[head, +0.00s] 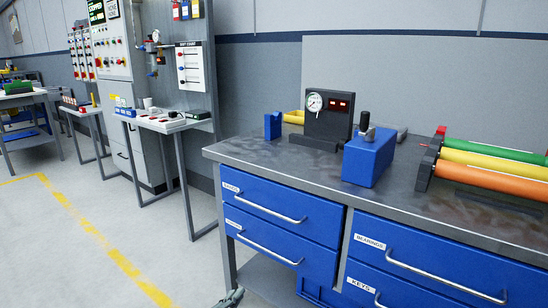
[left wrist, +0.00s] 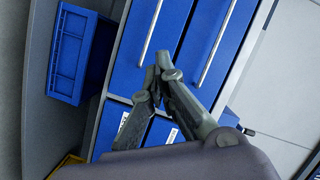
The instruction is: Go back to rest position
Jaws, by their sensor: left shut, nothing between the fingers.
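My left gripper (head: 231,298) shows only as a small grey tip at the bottom edge of the head view, low in front of the workbench (head: 222,154). In the left wrist view its two grey fingers (left wrist: 156,80) meet at the tips, shut with nothing between them. Behind them are blue drawers (left wrist: 160,62) with silver handles; I cannot tell how far the fingers are from the fronts. My right gripper is in neither view.
On the bench stand a gauge box (head: 328,119), a blue block (head: 369,158) and coloured rollers (head: 490,160). A blue bin (left wrist: 72,50) sits on the lower shelf. A side table (head: 165,122) stands further left. The floor (head: 60,240) at left is clear.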

